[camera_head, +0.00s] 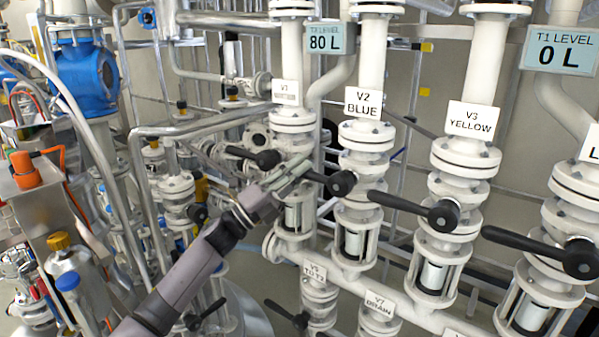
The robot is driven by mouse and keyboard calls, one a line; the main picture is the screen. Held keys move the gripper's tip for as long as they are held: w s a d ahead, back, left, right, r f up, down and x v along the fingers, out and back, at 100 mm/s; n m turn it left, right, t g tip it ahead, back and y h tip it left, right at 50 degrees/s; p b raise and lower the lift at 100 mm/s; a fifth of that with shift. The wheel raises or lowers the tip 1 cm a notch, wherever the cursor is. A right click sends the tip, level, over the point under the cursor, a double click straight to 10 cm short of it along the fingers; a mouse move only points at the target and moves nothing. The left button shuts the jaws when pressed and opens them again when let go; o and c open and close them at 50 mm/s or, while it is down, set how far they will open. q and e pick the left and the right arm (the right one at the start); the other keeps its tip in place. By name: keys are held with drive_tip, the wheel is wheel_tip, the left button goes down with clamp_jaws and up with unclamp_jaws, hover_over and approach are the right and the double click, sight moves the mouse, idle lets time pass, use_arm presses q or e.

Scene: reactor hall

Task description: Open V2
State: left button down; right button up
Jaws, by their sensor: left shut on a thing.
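The V2 valve stands on a white vertical pipe in the middle of the view, under a plate reading "V2 BLUE" (363,102). Its black lever handle (342,183) points left from its hub, roughly across the pipe. My left gripper (298,171) reaches up from the lower left and is shut on the free end of this V2 handle. The fingers hide the handle's tip. My right gripper is not in view.
The V1 handle (266,159) lies just left of my gripper, close to it. The V3 handle (443,214) and another black lever (580,257) stand to the right, both pointing left. Displays read 80 L (324,39) and 0 L (559,51). Lower valves V6 and V7 sit below.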

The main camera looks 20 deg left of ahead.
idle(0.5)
use_arm(q)
drive_tip(key=shift+f, duration=0.15)
drive_tip(key=shift+f+n+t+b, duration=0.45)
drive_tip(key=shift+n+b, duration=0.15)
drive_tip(key=shift+b, duration=0.1)
drive_tip(key=d+f+n+t+y+b, duration=0.1)
drive_tip(key=f+n+t+y+b, duration=0.2)
drive_tip(key=n+y, duration=0.3)
drive_tip(key=s+d+f+n+t+y+b, duration=0.1)
drive_tip(key=d+f+n+t+y+b, duration=0.1)
drive_tip(key=f+n+t+y+b, duration=0.2)
drive_tip(key=shift+d+n+y+b, duration=0.35)
drive_tip(key=shift+n+y, duration=1.15)
drive_tip(key=shift+n, duration=2.6)
drive_tip(key=shift+a+t, duration=0.1)
drive_tip(key=shift+t, duration=0.15)
drive_tip(key=c, duration=1.5)
unclamp_jaws()
drive_tip(key=shift+s+r, duration=0.1)
drive_tip(key=shift+r, duration=0.1)
